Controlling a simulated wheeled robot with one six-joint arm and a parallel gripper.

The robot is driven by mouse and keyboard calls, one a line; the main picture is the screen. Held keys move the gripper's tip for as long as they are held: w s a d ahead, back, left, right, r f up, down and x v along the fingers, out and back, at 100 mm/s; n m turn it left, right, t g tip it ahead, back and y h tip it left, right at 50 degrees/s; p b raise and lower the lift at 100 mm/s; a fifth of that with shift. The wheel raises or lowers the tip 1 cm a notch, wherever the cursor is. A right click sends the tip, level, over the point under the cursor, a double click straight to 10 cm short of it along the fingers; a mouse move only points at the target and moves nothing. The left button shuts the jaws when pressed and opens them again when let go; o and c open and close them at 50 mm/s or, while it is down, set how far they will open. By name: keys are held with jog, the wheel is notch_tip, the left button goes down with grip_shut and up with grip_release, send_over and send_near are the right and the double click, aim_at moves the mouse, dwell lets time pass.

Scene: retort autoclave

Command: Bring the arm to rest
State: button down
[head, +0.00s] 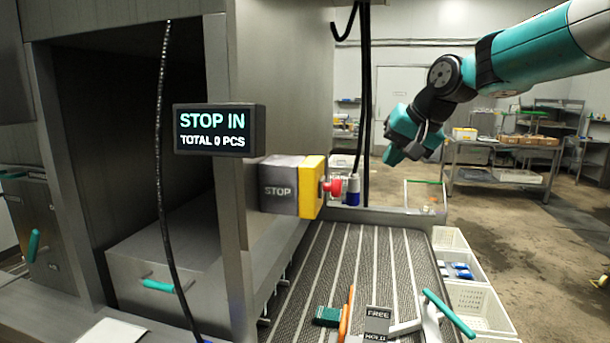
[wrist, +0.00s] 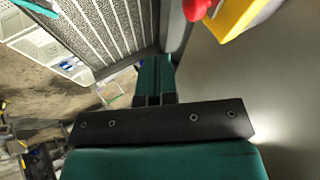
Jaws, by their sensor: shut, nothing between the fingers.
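My arm reaches in from the upper right in the head view, teal and black. My gripper (head: 393,157) hangs at its end in the air, above and right of the yellow stop box, apart from everything around it. In the wrist view my gripper (wrist: 154,98) shows its teal fingers together with nothing between them. The red stop button (head: 334,187) on the yellow box (head: 312,187) is left of and below the gripper; the button also shows at the top of the wrist view (wrist: 197,8).
A display (head: 219,130) reads "STOP IN TOTAL 0 PCS". A ribbed conveyor (head: 350,262) runs below, with a FREE/HOLD sign (head: 377,322) and a teal-handled lever (head: 449,313) at its near end. White bins (head: 478,308) stand to the right. Black cables (head: 366,100) hang left of my gripper.

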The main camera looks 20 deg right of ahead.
jog(key=s+a+f+n+g+y+b, duration=0.1)
jog(key=s+a+f+n, duration=0.2)
jog(key=s+a, duration=0.3)
jog(key=s+a+f+n+g+y, duration=0.15)
jog(key=s+a+f, duration=0.25)
jog(key=a, duration=0.4)
jog(key=s+a+f+n+g, duration=0.2)
jog(key=s+a+f+n, duration=0.2)
jog(key=s, duration=0.5)
jog(key=s+a+f+n+g+b, duration=0.1)
jog(key=s+a+f+n+g, duration=0.1)
jog(key=s, duration=0.8)
notch_tip(320, 180, down, 3)
jog(key=shift+a+f+n, duration=0.1)
jog(key=shift+a+n, duration=0.75)
jog(key=shift+n, duration=0.2)
jog(key=c, duration=1.8)
grip_release()
jog(key=shift+g+h, duration=0.25)
jog(key=shift+c, duration=0.2)
